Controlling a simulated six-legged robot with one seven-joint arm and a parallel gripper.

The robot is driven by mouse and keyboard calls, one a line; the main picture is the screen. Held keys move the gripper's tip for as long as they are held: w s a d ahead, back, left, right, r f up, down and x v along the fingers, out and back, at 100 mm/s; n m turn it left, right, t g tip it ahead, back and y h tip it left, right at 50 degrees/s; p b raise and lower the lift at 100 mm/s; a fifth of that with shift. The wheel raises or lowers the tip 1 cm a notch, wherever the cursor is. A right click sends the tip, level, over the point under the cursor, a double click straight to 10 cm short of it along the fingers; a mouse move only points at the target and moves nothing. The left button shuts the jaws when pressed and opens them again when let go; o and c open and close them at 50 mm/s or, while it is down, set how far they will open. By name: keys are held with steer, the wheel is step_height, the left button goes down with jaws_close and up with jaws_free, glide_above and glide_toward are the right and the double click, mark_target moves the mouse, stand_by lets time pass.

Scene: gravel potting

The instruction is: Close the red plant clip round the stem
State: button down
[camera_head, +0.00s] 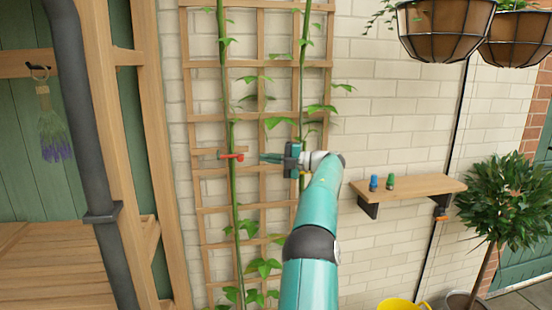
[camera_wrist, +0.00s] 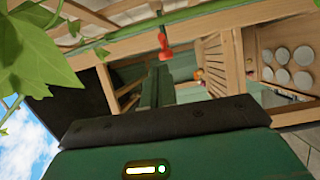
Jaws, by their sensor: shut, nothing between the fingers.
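The red plant clip (camera_head: 232,156) is at the left green stem (camera_head: 233,200), in front of the wooden trellis. The clip also shows in the wrist view (camera_wrist: 164,45), just beyond my fingertips. I cannot tell whether its jaws are open or closed round the stem. My gripper (camera_head: 262,157) points left, with its tips a short gap to the right of the clip. In the wrist view its dark green fingers (camera_wrist: 156,76) are together, with nothing between them.
The trellis (camera_head: 188,120) stands against a pale brick wall, with a second stem (camera_head: 302,70) near my wrist. A leaf (camera_wrist: 35,55) is close at the left in the wrist view. A wooden shelf (camera_head: 425,186) holds a blue and a green item. Hanging baskets (camera_head: 440,35) are at upper right.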

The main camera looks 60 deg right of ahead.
steer(key=shift+s+d, duration=0.3)
steer(key=shift+d, duration=0.3)
steer(key=shift+s+d, duration=0.3)
steer(key=shift+d, duration=0.3)
steer(key=shift+s, duration=0.1)
